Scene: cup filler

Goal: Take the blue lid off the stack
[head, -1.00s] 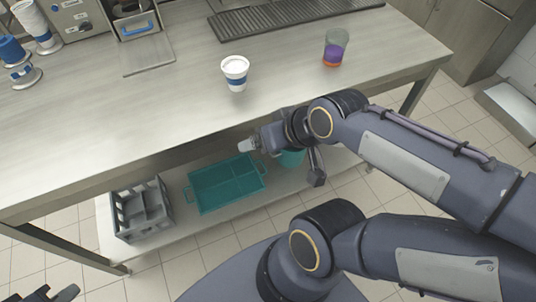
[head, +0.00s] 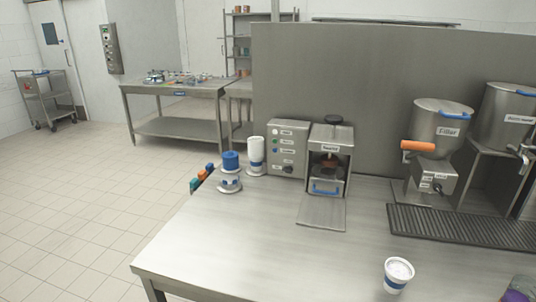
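A blue cylinder-like stack (head: 231,160), which looks like the blue lids, stands at the far left corner of the steel table in the head view. It is small, and single lids cannot be told apart. Just in front of it is a low, pale round stand with a blue part (head: 230,185). To its right is a tall white stack with a blue band (head: 256,152), which looks like cups. Neither of my grippers is in the head view now, so whether they are open or shut is hidden.
A grey control box (head: 288,147) and a press-like machine (head: 329,160) stand right of the stacks. A white cup with a blue band (head: 398,274) and a purple-filled cup (head: 518,291) are near the front right. A filler (head: 440,125) stands behind. The table's left-middle is clear.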

